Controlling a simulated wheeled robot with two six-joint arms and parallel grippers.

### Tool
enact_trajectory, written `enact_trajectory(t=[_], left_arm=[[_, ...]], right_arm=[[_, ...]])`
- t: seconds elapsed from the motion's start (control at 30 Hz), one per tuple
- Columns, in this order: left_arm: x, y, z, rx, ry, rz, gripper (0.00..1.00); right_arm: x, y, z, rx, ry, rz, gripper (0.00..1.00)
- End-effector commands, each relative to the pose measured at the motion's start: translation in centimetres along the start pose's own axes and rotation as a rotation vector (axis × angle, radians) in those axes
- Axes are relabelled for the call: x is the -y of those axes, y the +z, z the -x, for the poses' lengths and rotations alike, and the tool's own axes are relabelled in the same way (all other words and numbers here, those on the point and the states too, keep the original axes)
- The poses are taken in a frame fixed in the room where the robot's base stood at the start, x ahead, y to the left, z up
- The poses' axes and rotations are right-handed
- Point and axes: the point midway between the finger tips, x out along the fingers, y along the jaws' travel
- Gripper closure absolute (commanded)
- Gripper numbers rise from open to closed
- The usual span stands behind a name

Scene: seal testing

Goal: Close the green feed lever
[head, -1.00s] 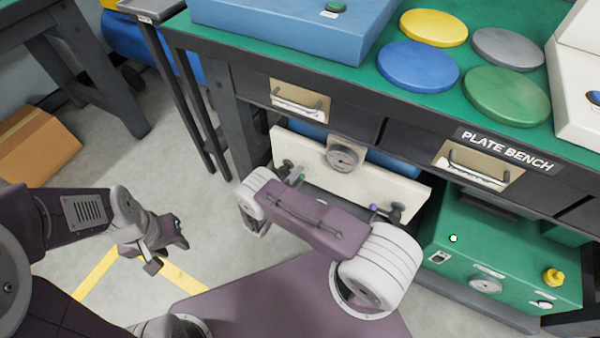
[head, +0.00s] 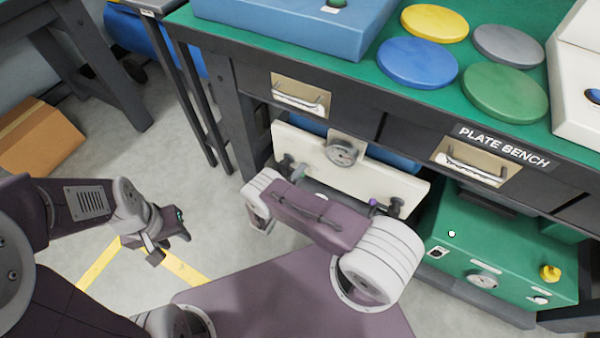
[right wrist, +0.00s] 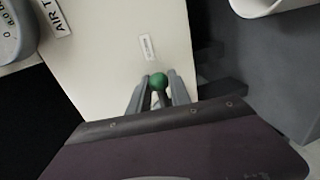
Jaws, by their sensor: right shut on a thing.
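The green feed lever shows its round green knob (right wrist: 158,81) in the right wrist view, between the two grey fingers of my right gripper (right wrist: 158,90). The right gripper is shut on the knob, in front of a cream panel (right wrist: 115,50). In the head view the cream panel (head: 375,178) hangs under the bench with a round gauge (head: 341,152). My right wrist is at the panel's left end and mostly hides the fingers and green knob there. My left gripper (head: 170,232) is far left over the floor, apart from the panel; its finger opening is unclear.
A purple knob (head: 372,202) and a dark fitting (head: 397,205) are at the panel's right end. A green machine (head: 490,245) stands to the right under the bench. Drawer handles (head: 300,98) project above the panel.

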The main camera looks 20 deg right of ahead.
Motion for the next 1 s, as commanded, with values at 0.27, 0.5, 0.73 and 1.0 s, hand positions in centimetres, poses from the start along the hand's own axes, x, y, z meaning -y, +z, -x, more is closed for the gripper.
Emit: enact_trajectory(t=[0.27, 0.5, 0.73, 1.0], left_arm=[[0.0, 0.0, 0.0, 0.0, 0.0, 0.0, 0.64], [0.0, 0.0, 0.2, 0.0, 0.0, 0.0, 0.64], [-0.1, -0.3, 2.5, 0.0, 0.0, 0.0, 0.64], [-0.1, -0.3, 3.4, 0.0, 0.0, 0.0, 0.64]], right_arm=[[0.2, 0.0, 0.0, -0.001, -0.004, 0.001, 0.66], [0.0, 0.0, 0.3, -0.001, -0.003, 0.002, 0.66], [-0.4, -0.1, 5.1, -0.007, -0.003, 0.003, 0.66], [0.0, 0.0, 8.9, -0.002, -0.003, 0.001, 0.66]])
